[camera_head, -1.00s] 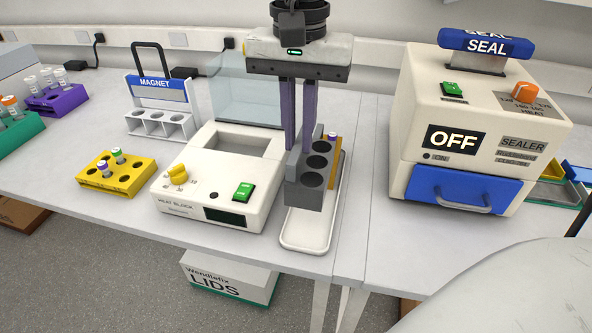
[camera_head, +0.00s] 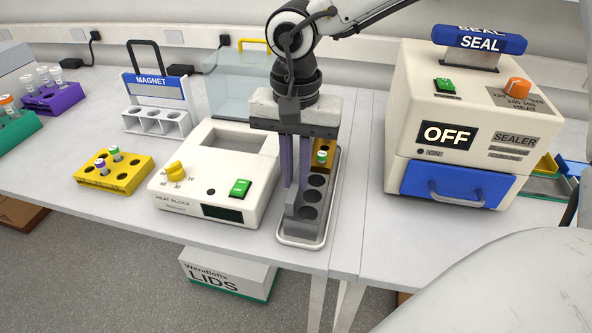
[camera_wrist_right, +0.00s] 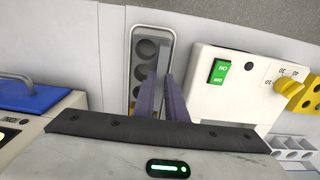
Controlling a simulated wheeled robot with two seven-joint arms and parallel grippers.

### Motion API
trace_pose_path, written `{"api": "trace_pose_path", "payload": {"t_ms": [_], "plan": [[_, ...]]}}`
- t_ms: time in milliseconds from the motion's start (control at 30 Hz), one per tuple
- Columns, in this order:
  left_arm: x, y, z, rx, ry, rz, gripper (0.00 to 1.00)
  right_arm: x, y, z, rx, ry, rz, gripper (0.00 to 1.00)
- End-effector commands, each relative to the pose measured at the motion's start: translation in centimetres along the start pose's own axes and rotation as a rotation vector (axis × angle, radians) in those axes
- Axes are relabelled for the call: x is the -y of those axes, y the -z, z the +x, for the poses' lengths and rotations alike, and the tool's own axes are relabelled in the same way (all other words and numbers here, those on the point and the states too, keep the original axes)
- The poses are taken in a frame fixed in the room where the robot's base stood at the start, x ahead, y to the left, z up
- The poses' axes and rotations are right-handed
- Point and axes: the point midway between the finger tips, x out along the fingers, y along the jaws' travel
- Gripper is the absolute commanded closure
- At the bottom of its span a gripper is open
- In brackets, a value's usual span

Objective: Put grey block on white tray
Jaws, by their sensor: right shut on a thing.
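The grey block (camera_head: 313,195), with a row of round holes, sits low within the rim of the long white tray (camera_head: 300,243). My right gripper (camera_head: 296,203) reaches down from above, its purple fingers shut on the block's left side. Whether the block rests fully on the tray floor I cannot tell. In the right wrist view the block (camera_wrist_right: 139,77) lies inside the tray (camera_wrist_right: 173,36), with the right gripper's fingers (camera_wrist_right: 164,90) at its edge. My left gripper is in neither view.
A yellow-brown block (camera_head: 325,167) with a green-capped tube stands at the tray's back end. The heat block (camera_head: 190,205) is close on the left, the sealer (camera_head: 420,165) on the right. A yellow rack (camera_head: 125,183) and magnet stand (camera_head: 158,120) are farther left.

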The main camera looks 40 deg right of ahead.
Motion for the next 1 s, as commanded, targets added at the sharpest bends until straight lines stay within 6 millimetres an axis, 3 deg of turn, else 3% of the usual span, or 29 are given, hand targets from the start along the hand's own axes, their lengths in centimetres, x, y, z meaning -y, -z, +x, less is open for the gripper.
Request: {"api": "trace_pose_path", "payload": {"t_ms": [33,67,167,567,1000], "plan": [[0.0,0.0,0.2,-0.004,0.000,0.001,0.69,0.1,0.0,0.1,-0.001,0.003,0.000,1.00],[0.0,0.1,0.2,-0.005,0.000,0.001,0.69,0.0,0.0,0.1,0.000,0.001,0.000,0.83],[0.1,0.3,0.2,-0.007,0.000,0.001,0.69,0.0,0.0,0.1,0.000,0.001,0.000,0.70],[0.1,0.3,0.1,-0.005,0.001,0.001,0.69,0.1,0.1,-0.7,-0.001,0.004,0.002,0.70],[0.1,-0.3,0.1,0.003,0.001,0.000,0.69,0.1,0.0,-9.5,0.000,0.005,0.001,0.70]]}}
